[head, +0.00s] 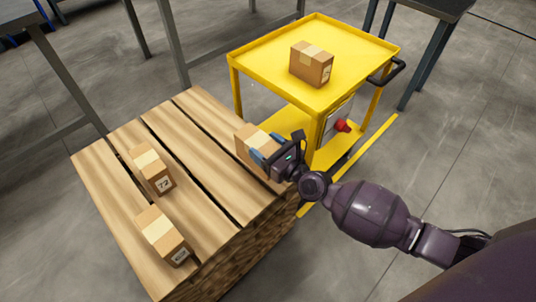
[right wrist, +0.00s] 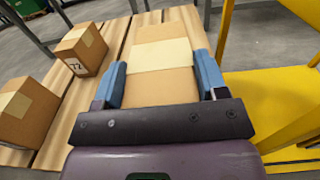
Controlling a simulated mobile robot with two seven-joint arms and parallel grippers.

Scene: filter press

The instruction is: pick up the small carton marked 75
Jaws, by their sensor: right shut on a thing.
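A small brown carton (head: 250,140) with a pale tape band is at the right side of the wooden pallet top, near the yellow cart. My right gripper (head: 268,148) is shut on it, with one blue finger on each side. In the right wrist view the same carton (right wrist: 160,60) fills the space between the fingers (right wrist: 160,82). Its marking is hidden, so I cannot read its number. I cannot tell whether it still touches the boards. My left gripper is not in view.
On the wooden boards (head: 195,125) stand a carton marked 72 (head: 152,168) and another carton (head: 163,236) with an unreadable label. A yellow cart (head: 262,62) close behind my right gripper carries one carton (head: 311,64). Grey tables stand around the back.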

